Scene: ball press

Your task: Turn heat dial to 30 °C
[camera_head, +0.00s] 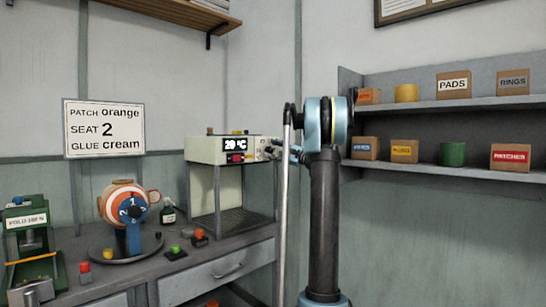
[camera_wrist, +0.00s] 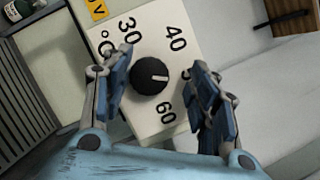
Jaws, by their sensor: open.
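The heat dial (camera_wrist: 151,75) is a round black knob on a cream panel (camera_wrist: 143,118) marked °C, 30, 40, 60 and a partly covered number between 40 and 60. Its white pointer line points right, towards that covered number. My gripper (camera_wrist: 162,88) is open, with one blue finger on each side of the knob and gaps visible between. In the head view my gripper (camera_head: 282,150) is at the right end of the cream heater box (camera_head: 207,152). The box's display (camera_head: 235,144) seems to read 20 °C; the dial is not clear there.
A sign (camera_head: 104,129) reads patch orange, seat 2, glue cream. A striped ball (camera_head: 116,201) sits on a stand on the grey bench, with a green press (camera_head: 33,245) to its left. Shelves (camera_head: 450,104) with labelled boxes are at the right.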

